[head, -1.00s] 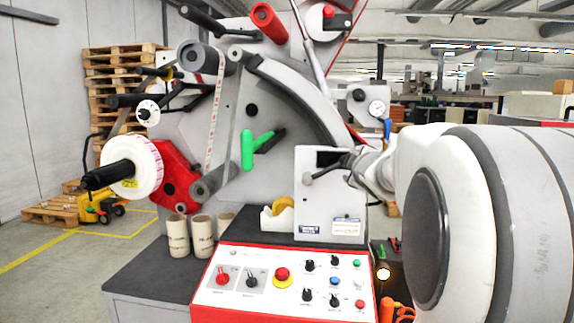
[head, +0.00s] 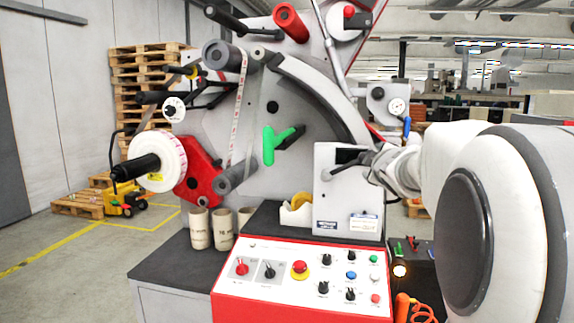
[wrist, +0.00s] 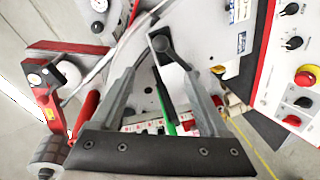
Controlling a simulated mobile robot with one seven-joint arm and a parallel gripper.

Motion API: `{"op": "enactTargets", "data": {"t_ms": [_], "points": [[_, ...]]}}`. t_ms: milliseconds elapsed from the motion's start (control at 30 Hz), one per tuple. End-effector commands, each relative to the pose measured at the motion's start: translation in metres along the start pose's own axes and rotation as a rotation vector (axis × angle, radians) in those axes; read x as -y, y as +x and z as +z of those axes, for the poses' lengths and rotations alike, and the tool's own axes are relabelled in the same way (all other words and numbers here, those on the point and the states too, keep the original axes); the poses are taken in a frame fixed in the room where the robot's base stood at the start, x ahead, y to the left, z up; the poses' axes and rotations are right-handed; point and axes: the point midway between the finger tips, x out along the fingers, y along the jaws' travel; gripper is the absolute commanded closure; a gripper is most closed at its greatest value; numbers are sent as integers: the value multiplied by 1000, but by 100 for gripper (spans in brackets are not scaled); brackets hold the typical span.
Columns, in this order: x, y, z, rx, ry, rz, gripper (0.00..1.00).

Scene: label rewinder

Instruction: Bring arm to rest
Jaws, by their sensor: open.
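In the head view my white arm (head: 500,200) fills the right side and reaches toward the grey box (head: 346,205) of the label rewinder. The box carries a lever with a round knob (head: 334,173). In the wrist view my gripper (wrist: 162,78) is open, its two grey fingers spread wide. The lever's dark knob (wrist: 160,43) shows beyond and between the fingertips; I cannot tell whether either finger touches it. Nothing is held between the fingers. In the head view the fingers cannot be made out clearly.
The control panel (head: 300,305) with an emergency stop (head: 300,269) lies in front of the box. Cardboard cores (head: 200,229) and a tape dispenser (head: 296,213) stand on the dark top. A flashlight (head: 399,267) lies at the right. Open floor is at the left.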

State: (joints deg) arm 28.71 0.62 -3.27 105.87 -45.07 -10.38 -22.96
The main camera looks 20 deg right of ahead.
Motion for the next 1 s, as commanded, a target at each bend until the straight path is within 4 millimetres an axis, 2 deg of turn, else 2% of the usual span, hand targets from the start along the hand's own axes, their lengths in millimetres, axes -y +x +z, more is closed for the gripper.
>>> {"op": "enactTargets", "data": {"t_ms": [200,267,367,500,567,800,900,1000], "points": [[1,-8,-7,10,37,-13,22],[5,-20,-14,30,94,-36,22],[21,-53,-28,89,249,-107,22],[60,-121,-47,206,505,-265,22],[73,-151,-55,250,567,-328,22],[138,-281,-76,431,749,-617,22],[159,-324,-77,497,783,-714,22],[174,-352,-77,542,799,-780,22]]}}
